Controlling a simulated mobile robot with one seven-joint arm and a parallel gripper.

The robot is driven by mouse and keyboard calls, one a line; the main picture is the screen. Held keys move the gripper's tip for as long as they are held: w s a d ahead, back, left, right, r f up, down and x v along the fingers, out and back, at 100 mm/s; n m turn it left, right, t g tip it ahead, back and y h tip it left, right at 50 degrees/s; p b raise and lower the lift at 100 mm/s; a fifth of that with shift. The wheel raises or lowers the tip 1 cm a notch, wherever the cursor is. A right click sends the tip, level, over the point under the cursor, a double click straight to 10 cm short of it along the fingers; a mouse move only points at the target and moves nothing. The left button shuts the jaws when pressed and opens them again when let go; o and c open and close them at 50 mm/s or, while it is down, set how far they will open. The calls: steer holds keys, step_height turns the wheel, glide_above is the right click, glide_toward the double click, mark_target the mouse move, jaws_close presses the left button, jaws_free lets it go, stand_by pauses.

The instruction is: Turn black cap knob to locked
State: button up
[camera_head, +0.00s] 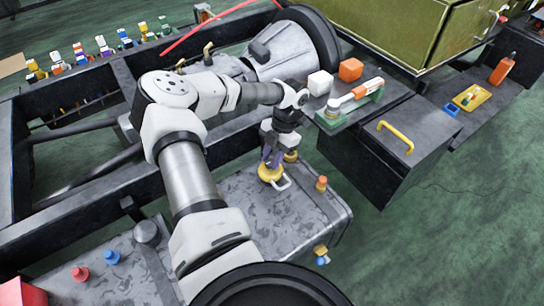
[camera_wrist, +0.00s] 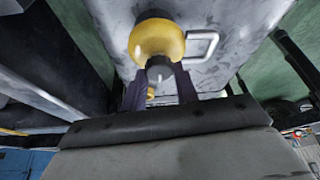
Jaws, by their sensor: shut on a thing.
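In the wrist view, the black cap knob (camera_wrist: 158,70) sits against a round yellow body (camera_wrist: 157,42) on the grey tank. A pale mark shows on the cap's face. My gripper (camera_wrist: 160,88) has its two dark purple fingers on either side of the cap, shut on it. In the head view, my gripper (camera_head: 272,159) points down at the yellow body (camera_head: 270,173), and the cap is mostly hidden by the fingers. A pale metal loop (camera_head: 283,184) sticks out beside the yellow body. I cannot read whether the knob is locked.
The grey tank top (camera_head: 235,215) carries an orange-topped fitting (camera_head: 321,183) to the right. Another yellow fitting (camera_head: 291,156) stands just behind my gripper. A dark box with a yellow handle (camera_head: 396,137) is at the right. Red (camera_head: 80,273) and blue (camera_head: 112,257) caps are at lower left.

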steer(key=o, duration=1)
steer(key=shift+r, duration=0.1)
steer(key=b+v, duration=0.2)
steer(key=v, duration=1.1)
steer(key=shift+d+r+b, duration=0.15)
steer(key=shift+r+b, duration=0.2)
steer(key=shift+b, duration=0.05)
